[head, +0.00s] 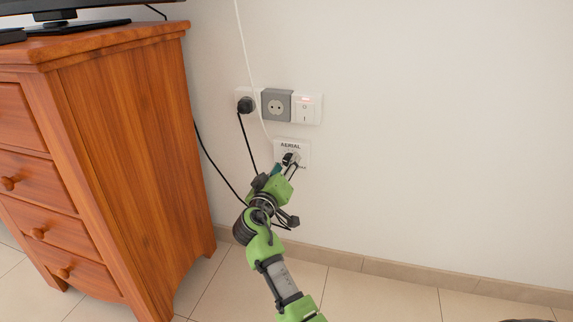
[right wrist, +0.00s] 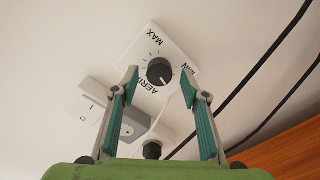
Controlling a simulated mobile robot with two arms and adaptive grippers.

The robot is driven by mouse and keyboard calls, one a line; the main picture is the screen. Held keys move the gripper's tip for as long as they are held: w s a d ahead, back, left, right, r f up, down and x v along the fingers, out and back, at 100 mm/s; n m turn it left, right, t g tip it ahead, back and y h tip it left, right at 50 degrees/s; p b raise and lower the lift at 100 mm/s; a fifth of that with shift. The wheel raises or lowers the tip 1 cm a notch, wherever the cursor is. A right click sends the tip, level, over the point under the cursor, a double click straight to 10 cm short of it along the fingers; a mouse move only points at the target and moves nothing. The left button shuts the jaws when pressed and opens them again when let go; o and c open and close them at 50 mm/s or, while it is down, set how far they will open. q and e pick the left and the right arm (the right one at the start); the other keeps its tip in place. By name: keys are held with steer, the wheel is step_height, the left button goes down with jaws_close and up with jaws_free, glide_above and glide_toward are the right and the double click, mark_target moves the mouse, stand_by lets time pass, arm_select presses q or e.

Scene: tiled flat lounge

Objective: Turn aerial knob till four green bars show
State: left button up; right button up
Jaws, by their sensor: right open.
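The white aerial plate (head: 303,149) is on the wall below the sockets, with its black round knob (head: 287,158) partly hidden by my gripper. In the right wrist view the knob (right wrist: 160,71) shows clearly on the plate (right wrist: 139,48), with MAX and MIN lettering. A pale pointer mark on it points to the lower right of the picture. My right gripper (head: 286,169) is open in front of the plate. In the right wrist view its fingertips (right wrist: 158,80) lie on either side of the knob, apart from it. No green bars are in view; only the TV's lower edge (head: 70,11) shows.
A wooden chest of drawers (head: 130,140) stands close on the left. Cables hang nearby. The wall to the right is clear.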

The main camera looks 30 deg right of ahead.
steer(key=v, duration=0.6)
steer(key=shift+a, duration=0.2)
steer(key=shift+s, duration=0.1)
